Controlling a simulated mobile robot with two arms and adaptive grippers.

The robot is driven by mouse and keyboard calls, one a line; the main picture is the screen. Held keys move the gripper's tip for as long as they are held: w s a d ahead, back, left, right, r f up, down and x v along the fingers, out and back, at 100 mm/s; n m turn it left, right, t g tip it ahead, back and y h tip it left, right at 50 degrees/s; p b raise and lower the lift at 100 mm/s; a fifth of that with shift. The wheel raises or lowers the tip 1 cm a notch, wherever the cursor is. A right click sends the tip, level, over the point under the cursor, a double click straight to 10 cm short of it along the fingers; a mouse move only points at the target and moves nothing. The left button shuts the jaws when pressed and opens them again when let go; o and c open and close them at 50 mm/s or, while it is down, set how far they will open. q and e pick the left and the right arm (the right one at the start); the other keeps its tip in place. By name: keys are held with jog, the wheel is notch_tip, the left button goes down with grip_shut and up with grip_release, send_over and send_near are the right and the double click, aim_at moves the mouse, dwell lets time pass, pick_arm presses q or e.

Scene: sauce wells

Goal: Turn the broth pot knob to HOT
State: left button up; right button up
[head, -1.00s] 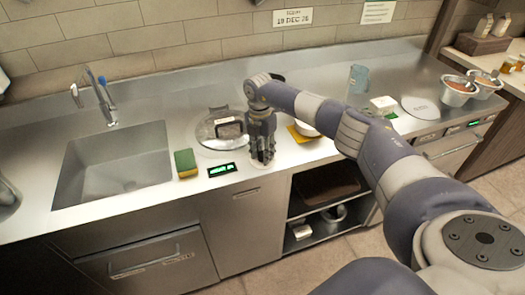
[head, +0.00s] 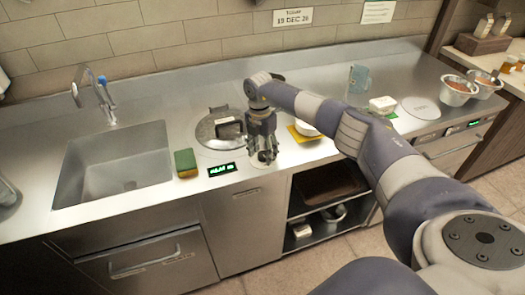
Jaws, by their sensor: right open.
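My right gripper (head: 262,155) points down at the counter's front part, just right of the small green-lit display (head: 221,169). Its fingers are open around or just above a small pale round piece on the counter, which looks like the knob (head: 262,163). The fingers cover most of it, so its setting and any contact cannot be told. The broth pot's round metal lid (head: 203,131) with a dark handle lies set in the counter behind the display. The display's text is too small to read. My left gripper is not in view.
A sink (head: 113,165) with a tap is at left, and a green and yellow sponge (head: 185,163) lies beside it. A white bowl on a yellow mat (head: 297,135) is close to the right of my gripper. Farther right stand a blue jug (head: 358,78) and metal sauce pots (head: 456,91).

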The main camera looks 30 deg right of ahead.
aim_at(261, 153)
notch_tip(261, 153, up, 12)
jog(key=shift+w, duration=0.3)
jog(key=shift+a, duration=0.15)
dwell(0.4)
